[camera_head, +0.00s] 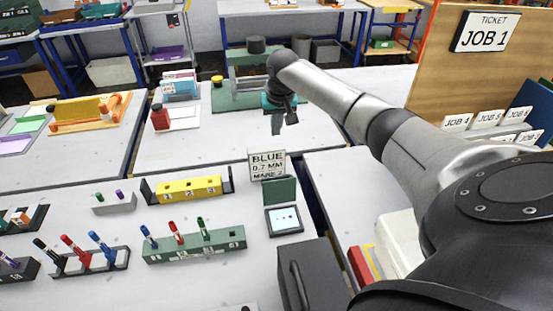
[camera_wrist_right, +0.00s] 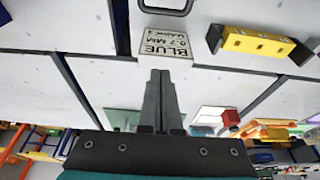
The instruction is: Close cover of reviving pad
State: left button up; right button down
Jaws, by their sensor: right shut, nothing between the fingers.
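The reviving pad (camera_head: 284,220) is a small dark-rimmed tray with a pale, blue-spotted surface on the white bench in the head view. Its green cover (camera_head: 279,190) stands raised at the pad's far edge, so the pad is open. My right gripper (camera_head: 277,122) is beyond the pad and cover, above the far bench, apart from both. In the right wrist view its fingers (camera_wrist_right: 160,78) are shut and empty. A dark-rimmed shape is cut off at that view's top edge; I cannot tell whether it is the pad. My left gripper is out of view.
A "BLUE 0.7 MM" sign (camera_head: 267,165) stands just behind the cover. A dark grey box with a handle (camera_head: 310,277) is in front of the pad. A green marker rack (camera_head: 194,246) and a yellow block (camera_head: 188,188) stand left. Bare bench lies between rack and pad.

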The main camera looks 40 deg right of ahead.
jog(key=b, duration=0.6)
send_near(274, 166)
notch_tip(274, 166, up, 3)
jog(key=s+a, duration=0.2)
jog(key=b+x, duration=0.4)
jog(key=x, duration=0.6)
jog(key=shift+f, duration=0.15)
jog(key=shift+s+d, duration=0.1)
jog(key=shift+s+a+r, duration=0.2)
jog(key=shift+s+r, duration=0.15)
jog(key=shift+s, duration=0.2)
jog(key=shift+s+a+r+p, duration=0.2)
jog(key=shift+s+a+p, duration=0.15)
jog(key=shift+s, duration=0.2)
jog(key=shift+s+a+r+p, duration=0.15)
jog(key=shift+s+a+p, duration=0.15)
jog(key=shift+s, duration=0.2)
